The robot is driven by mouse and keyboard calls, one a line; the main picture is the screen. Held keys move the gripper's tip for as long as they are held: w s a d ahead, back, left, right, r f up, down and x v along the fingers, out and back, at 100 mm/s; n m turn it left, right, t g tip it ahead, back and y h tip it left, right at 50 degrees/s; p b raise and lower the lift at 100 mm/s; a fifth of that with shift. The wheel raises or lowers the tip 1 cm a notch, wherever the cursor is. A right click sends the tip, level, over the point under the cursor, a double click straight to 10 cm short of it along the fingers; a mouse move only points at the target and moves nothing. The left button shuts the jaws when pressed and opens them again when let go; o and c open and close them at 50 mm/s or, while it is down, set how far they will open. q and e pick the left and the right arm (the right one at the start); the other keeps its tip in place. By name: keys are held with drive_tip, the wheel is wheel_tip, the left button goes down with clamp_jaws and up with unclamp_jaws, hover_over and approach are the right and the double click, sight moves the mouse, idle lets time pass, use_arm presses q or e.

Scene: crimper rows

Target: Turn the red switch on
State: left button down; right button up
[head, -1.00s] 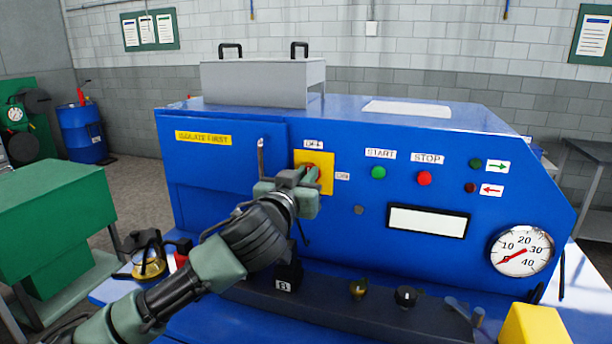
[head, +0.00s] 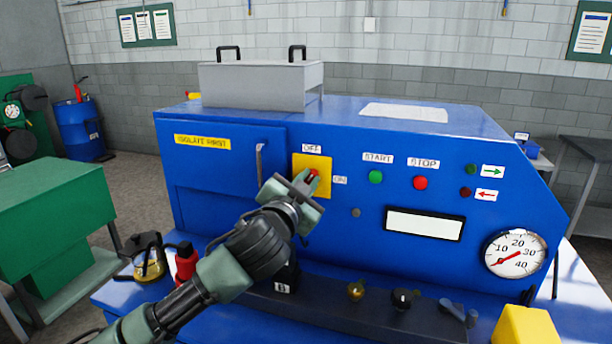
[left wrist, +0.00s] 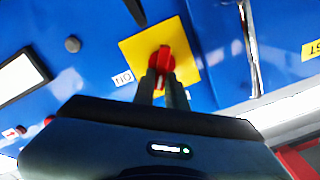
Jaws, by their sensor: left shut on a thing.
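The red switch (head: 314,173) sits on a yellow plate (head: 326,164) on the front of the blue machine, with OFF above and ON at its right. It also shows in the left wrist view (left wrist: 162,58), where the picture is turned nearly upside down. My left gripper (head: 309,181) is at the plate, and its fingers (left wrist: 161,88) are shut around the switch's handle. The handle looks tilted a little from OFF towards ON; the gripper hides its end. The OFF label (head: 311,148) and ON label (head: 340,180) are visible. My right gripper is not in view.
A vertical door handle (head: 260,163) stands out just left of the switch. Green START (head: 376,177) and red STOP (head: 420,183) buttons are to the right.

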use_arm(q)
drive_tip(key=m+p, duration=0.1)
drive_tip(key=m, duration=0.2)
drive_tip(key=m+p, duration=0.2)
drive_tip(key=m, duration=0.2)
drive_tip(key=f+m+p, duration=0.1)
drive_tip(key=m+p, duration=0.1)
drive_tip(key=m, duration=0.2)
drive_tip(key=shift+s+d+f, duration=0.1)
drive_tip(key=shift+d, duration=0.2)
drive_tip(key=shift+m, duration=0.3)
drive_tip(key=c, duration=1.4)
unclamp_jaws()
drive_tip(key=shift+c, duration=0.2)
drive_tip(key=b+v, duration=0.2)
drive_tip(key=v, duration=0.5)
drive_tip(key=shift+s, duration=0.35)
